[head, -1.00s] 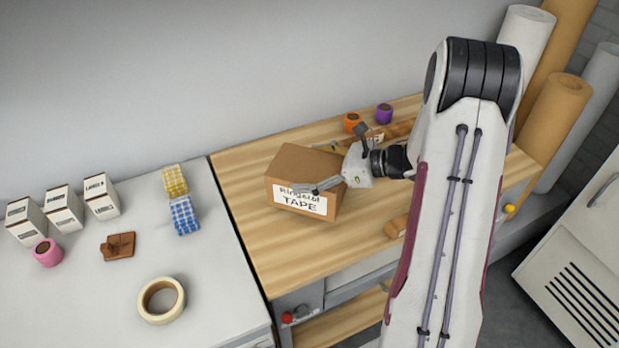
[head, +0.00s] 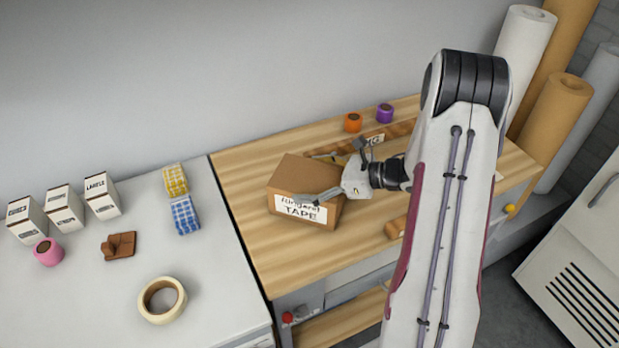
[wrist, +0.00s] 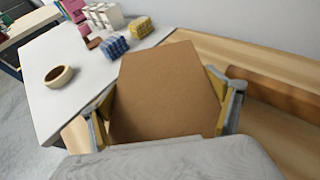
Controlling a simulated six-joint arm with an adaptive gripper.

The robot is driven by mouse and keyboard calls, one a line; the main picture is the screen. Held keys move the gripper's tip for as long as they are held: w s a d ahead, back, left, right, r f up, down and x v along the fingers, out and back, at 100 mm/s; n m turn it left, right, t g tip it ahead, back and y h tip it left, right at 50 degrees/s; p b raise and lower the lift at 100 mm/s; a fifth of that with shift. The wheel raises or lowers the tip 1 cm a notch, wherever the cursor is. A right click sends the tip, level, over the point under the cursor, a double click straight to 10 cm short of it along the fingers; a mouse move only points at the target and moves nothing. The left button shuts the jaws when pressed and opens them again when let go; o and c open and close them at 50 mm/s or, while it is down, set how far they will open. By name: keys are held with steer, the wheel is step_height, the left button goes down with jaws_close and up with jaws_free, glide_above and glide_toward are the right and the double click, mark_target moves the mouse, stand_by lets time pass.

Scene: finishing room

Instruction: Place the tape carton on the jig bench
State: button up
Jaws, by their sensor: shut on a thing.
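The tape carton (head: 306,178) is a brown cardboard box with a white label on its front reading TAPE. In the head view it is over the left part of a wooden-topped bench (head: 255,215); I cannot tell whether its underside touches the top. My gripper (head: 338,176) reaches in from the right and is shut on the carton, one finger across the label side. In the wrist view the carton (wrist: 165,90) fills the space between the two fingers (wrist: 168,105). The carton's underside and far side are hidden.
Orange (head: 352,122) and purple (head: 385,113) rolls stand at the bench's back. A white table (head: 90,290) adjoins on the left, with small white boxes (head: 64,210), patterned rolls (head: 185,215) and a cream tape roll (head: 162,300). Large upright rolls (head: 552,115) stand at right.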

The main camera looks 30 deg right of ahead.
stand_by(0.4)
steer(key=o, duration=1.6)
steer(key=shift+f, duration=0.1)
steer(key=shift+c, duration=0.2)
steer(key=shift+s+d+r, duration=0.3)
steer(key=shift+d+r, duration=0.05)
steer(key=shift+d, duration=0.05)
steer(key=v, duration=1.1)
steer(key=shift+f, duration=0.1)
